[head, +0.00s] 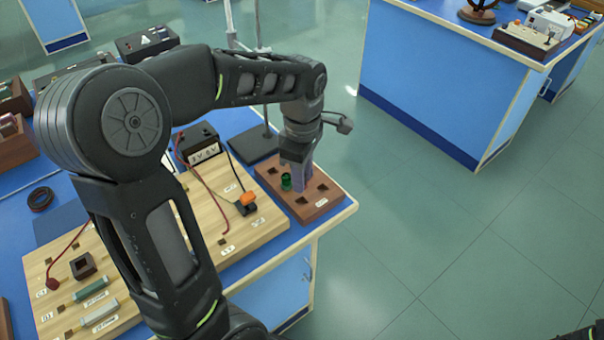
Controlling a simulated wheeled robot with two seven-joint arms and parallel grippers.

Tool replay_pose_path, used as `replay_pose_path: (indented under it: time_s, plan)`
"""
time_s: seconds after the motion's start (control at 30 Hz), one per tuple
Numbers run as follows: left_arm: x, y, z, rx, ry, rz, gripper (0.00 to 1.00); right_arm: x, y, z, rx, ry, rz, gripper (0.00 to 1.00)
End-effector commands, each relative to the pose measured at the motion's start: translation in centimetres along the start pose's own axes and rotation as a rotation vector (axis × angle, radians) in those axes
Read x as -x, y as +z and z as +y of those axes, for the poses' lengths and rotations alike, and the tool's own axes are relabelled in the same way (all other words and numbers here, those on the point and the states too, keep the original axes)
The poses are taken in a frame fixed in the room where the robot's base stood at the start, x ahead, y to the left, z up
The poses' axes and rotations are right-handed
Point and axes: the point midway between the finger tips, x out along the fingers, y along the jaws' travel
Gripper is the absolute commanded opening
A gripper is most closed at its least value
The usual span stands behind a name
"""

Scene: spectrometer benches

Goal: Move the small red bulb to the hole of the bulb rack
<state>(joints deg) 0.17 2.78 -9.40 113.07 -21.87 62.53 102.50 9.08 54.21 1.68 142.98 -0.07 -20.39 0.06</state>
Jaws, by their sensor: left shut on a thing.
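The bulb rack (322,208) is a reddish-brown wooden block with several square holes, at the right end of the near bench. A green bulb (286,182) stands upright in it. My left gripper (301,183) points down over the middle of the rack, just right of the green bulb. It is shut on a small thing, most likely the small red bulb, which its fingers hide. I cannot tell whether that thing is inside a hole. My right gripper is out of view.
A wooden circuit board (262,228) with wires and an orange-topped switch (248,199) lies left of the rack. A black power box (201,146) and a dark stand base (252,143) are behind. Another blue bench (430,80) stands across open floor.

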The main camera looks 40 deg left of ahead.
Motion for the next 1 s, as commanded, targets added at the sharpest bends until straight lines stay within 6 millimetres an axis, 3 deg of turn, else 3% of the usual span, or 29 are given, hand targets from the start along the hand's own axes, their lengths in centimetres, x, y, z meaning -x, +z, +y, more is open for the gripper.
replay_pose_path:
  time_s: [0.6,1.0]
  plan:
    - [-4.3,0.0,0.0,0.0,0.0,0.0,0.0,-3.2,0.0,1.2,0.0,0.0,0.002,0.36]
    - [-5.5,0.0,0.0,0.0,-0.001,0.0,0.0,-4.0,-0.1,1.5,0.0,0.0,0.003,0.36]
